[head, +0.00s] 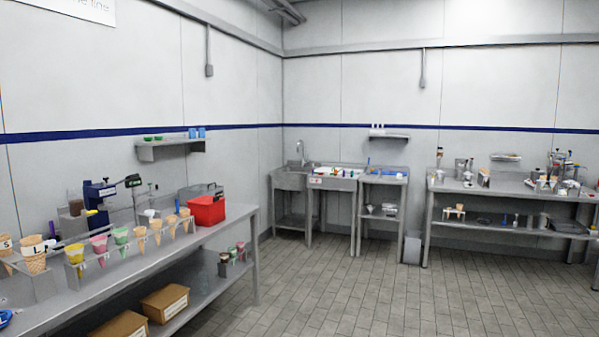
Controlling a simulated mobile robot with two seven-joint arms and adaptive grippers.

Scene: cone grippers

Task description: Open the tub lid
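I cannot tell for certain which thing is the tub. A red box-shaped container (206,210) stands near the far end of the left steel counter (120,275). A dark part shows at its top and back, and I cannot tell whether it is a lid. Neither of my grippers is in view.
Cones in holders (120,238) line the left counter, with a dark blue device (98,195) behind them. Cardboard boxes (165,302) sit on its lower shelf. A sink (292,180) and the right workbench (510,186) stand by the far walls. The tiled floor (350,285) is clear.

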